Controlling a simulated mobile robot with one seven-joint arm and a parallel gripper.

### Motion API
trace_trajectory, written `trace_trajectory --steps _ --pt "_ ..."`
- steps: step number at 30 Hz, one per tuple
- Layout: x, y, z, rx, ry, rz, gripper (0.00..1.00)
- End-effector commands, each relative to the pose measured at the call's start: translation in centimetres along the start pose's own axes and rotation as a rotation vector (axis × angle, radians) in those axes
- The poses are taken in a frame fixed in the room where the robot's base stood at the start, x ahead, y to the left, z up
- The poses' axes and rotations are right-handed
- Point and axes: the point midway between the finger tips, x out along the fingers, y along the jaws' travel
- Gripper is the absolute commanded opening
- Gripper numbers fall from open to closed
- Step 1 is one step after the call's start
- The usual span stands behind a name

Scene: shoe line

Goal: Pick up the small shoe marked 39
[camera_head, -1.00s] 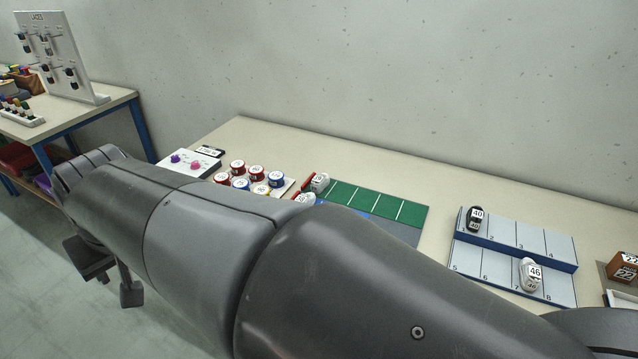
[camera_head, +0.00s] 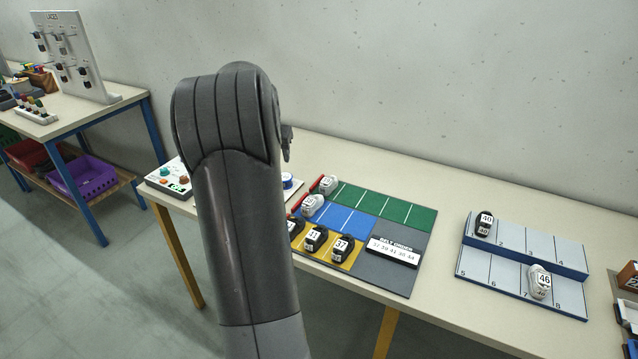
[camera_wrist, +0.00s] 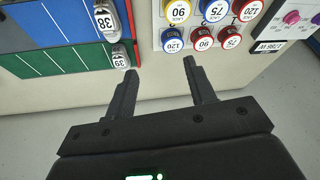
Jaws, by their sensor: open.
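The small grey-white shoe marked 39 (camera_wrist: 120,57) lies at the end of the green strip in the wrist view, label readable. In the head view a pale shoe (camera_head: 327,184) stands at the left end of the green strip (camera_head: 385,205); its number is too small to read there. My gripper (camera_wrist: 160,76) is open with nothing between its fingers. In the wrist view the shoe is up and left of the left fingertip, apart from it. In the head view the fingers are hidden behind my raised arm.
A similar shoe marked 38 (camera_wrist: 104,19) lies beside it on the blue strip. A white tray (camera_wrist: 159,42) of numbered round spools is to the right in the wrist view. Dark shoes marked 41 (camera_head: 315,238) and 37 (camera_head: 342,248) stand on the yellow strip. A grey-blue rack (camera_head: 505,265) holds two shoes.

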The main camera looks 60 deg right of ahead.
Motion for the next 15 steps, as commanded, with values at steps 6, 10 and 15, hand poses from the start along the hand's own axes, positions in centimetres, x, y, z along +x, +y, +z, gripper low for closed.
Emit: trace_trajectory --steps 6,10,15 --pt "7.8 8.0 -5.2 0.16 0.004 0.099 0.5" --pt "10.3 11.0 -6.6 0.212 0.009 0.13 0.5" --pt "11.6 12.4 -7.1 0.234 0.011 0.144 0.5"
